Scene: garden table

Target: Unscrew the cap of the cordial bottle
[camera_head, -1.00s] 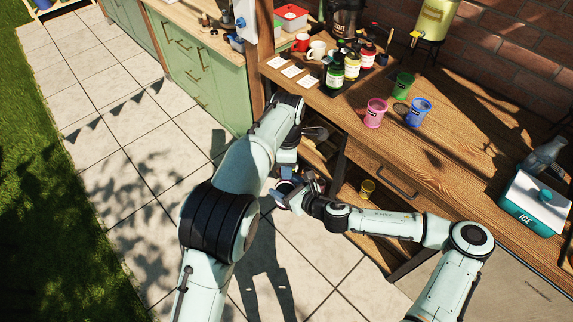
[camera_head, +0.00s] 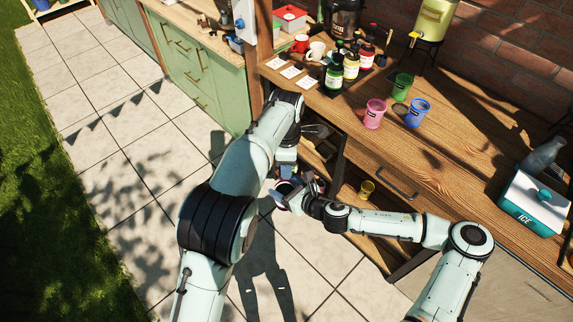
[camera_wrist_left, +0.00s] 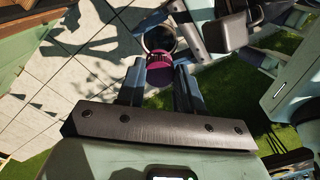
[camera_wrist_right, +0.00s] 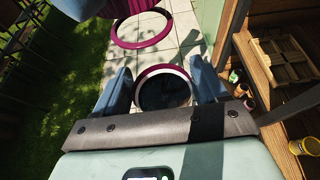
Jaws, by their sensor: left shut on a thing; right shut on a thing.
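Both grippers meet low in front of the table in the head view. My left gripper (camera_head: 287,172) comes in from above, and its fingers close on a purple round piece (camera_wrist_left: 160,76), which looks like the cap. A dark round piece with a pale rim (camera_wrist_left: 158,40) lies just beyond it. My right gripper (camera_head: 312,192) comes in from the right and is shut on a dark round body with a magenta rim (camera_wrist_right: 163,92), apparently the cordial bottle. A magenta ring (camera_wrist_right: 143,30) shows above it. I cannot tell whether cap and bottle still touch.
Several dark labelled bottles (camera_head: 350,66) stand on the wooden table (camera_head: 450,145). Near them are a pink cup (camera_head: 374,114), a blue cup (camera_head: 417,112) and a green cup (camera_head: 402,84). A cooler (camera_head: 537,203) stands at right. A yellow cup (camera_head: 367,188) sits on the lower shelf.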

